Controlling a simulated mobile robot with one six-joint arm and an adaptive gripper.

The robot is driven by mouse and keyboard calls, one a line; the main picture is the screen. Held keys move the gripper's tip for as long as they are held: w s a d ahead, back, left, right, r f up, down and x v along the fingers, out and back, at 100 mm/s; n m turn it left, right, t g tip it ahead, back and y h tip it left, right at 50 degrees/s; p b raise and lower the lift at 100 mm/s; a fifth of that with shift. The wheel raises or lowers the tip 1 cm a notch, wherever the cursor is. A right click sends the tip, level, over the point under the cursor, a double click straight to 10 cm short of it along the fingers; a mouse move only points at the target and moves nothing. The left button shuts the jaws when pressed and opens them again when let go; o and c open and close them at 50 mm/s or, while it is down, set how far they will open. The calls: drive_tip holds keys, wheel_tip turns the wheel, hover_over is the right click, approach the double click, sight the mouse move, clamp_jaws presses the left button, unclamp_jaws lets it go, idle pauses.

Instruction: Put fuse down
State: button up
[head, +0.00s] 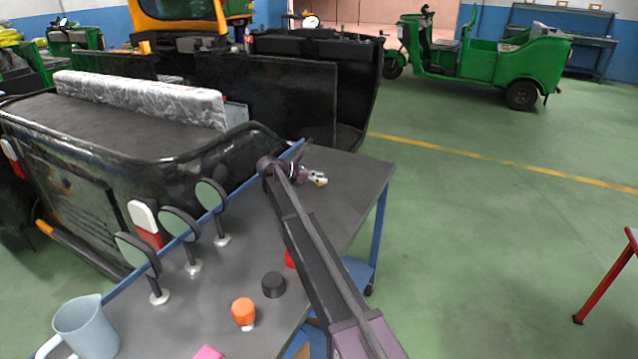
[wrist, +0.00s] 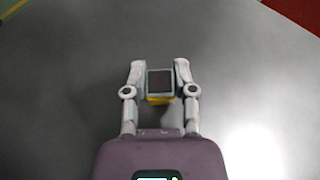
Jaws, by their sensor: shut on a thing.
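The fuse (wrist: 160,84) shows in the wrist view as a small block with a dark grey top and a yellow lower edge. My gripper (wrist: 160,80) is shut on it, with one light finger on each side. In the head view my gripper (head: 318,179) is at the far end of the cart's grey top (head: 355,185), and only a small yellow bit shows between the fingers. Bare grey surface lies beneath and around the fuse in the wrist view. I cannot tell whether the fuse touches the surface.
Several round mirrors on stands (head: 180,222) line the cart's left side. An orange-capped item (head: 243,312), a black cap (head: 273,284), a red item (head: 290,259), a pink item (head: 208,352) and a grey-blue mug (head: 86,328) stand nearer. The cart's far right top is clear.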

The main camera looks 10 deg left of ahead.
drive_tip(key=shift+f, duration=0.15)
drive_tip(key=o, duration=0.7)
drive_tip(key=shift+o, duration=0.2)
drive_tip(key=shift+r, duration=0.2)
drive_tip(key=shift+p+v, duration=1.5)
drive_tip(key=shift+v, duration=2.25)
drive_tip(key=shift+f, duration=0.1)
